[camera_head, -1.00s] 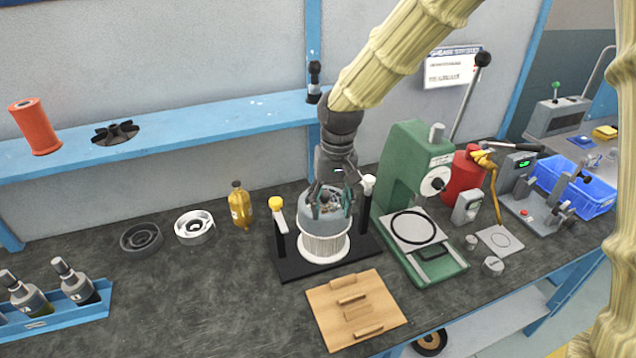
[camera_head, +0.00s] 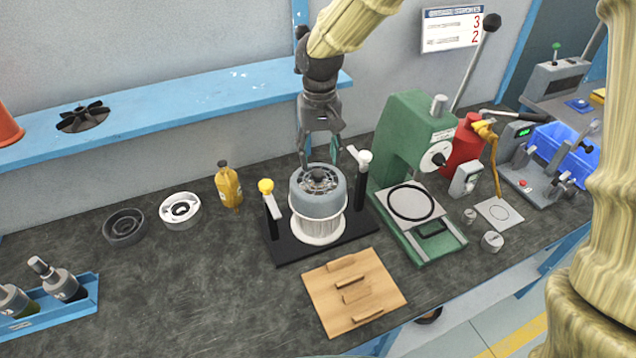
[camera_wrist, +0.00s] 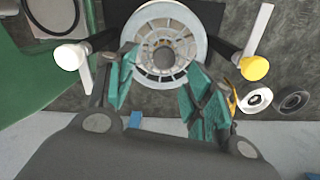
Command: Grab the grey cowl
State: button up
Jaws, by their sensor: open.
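The grey cowl (camera_head: 306,184) is a rounded blue-grey cap with a round grille in its top. It sits upright on a white ribbed body (camera_head: 318,228) in a black fixture (camera_head: 345,238). My gripper (camera_head: 321,160) is open and empty at the cowl's far side, its teal fingertips pointing down. In the head view they overlap the cowl's back edge, so contact is hard to judge. In the wrist view the cowl (camera_wrist: 146,31) lies ahead of my spread fingers (camera_wrist: 160,88), with the grille facing the camera.
Clamp posts with a yellow knob (camera_head: 266,186) and a white knob (camera_head: 365,156) flank the cowl. A green press (camera_head: 400,140) stands close on the right. A wooden board (camera_head: 330,310) lies in front.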

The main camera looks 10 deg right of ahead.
aim_at(318, 171)
jog(key=shift+s+a+f+p, duration=0.15)
jog(key=shift+f+p, duration=0.6)
jog(key=shift+f, duration=1.8)
grip_shut()
